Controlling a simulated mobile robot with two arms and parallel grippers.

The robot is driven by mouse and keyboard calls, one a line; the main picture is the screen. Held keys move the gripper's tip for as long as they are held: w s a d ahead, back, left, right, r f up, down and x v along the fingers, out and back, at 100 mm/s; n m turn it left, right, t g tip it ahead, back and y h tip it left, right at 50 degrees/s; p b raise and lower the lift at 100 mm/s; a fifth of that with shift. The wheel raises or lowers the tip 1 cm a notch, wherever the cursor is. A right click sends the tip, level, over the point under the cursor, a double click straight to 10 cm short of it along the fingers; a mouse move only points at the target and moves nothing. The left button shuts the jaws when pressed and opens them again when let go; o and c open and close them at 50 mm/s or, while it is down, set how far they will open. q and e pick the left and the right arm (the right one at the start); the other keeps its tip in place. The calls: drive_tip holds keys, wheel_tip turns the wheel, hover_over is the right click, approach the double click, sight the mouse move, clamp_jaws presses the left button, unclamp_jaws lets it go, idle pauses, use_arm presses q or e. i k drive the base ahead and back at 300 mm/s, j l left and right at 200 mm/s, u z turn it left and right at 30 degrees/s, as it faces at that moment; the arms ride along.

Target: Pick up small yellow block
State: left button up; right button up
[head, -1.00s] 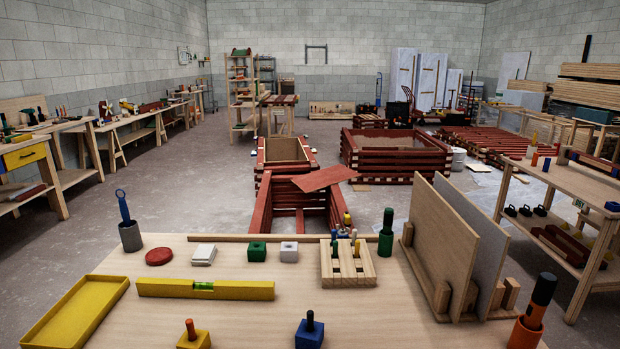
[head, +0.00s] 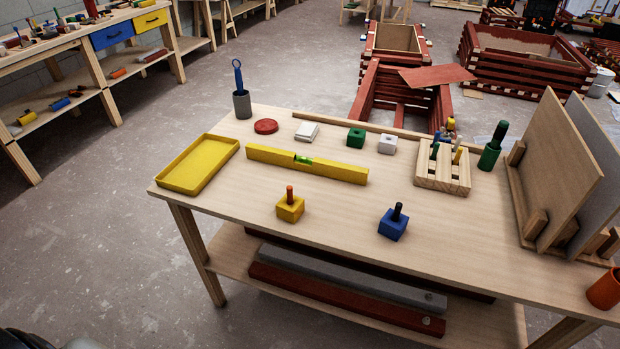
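A small yellow block (head: 290,209) with an orange peg standing up from its top sits near the front edge of the wooden table (head: 340,205). Behind it lies a long yellow spirit level (head: 307,164) with a green vial. A blue block (head: 393,225) with a dark peg stands to its right, also near the front edge. Neither of my grippers shows in the head view.
A yellow tray (head: 161,185) lies at the table's left end. Green (head: 355,138) and white (head: 388,144) blocks and a slotted wooden holder (head: 443,177) stand farther back. Upright boards (head: 558,165) fill the right side. The tabletop around the yellow block is clear.

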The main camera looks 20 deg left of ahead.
sight(291, 213)
drive_tip(key=j+u, duration=0.1)
drive_tip(key=u, duration=0.6)
drive_tip(key=k+j, duration=0.05)
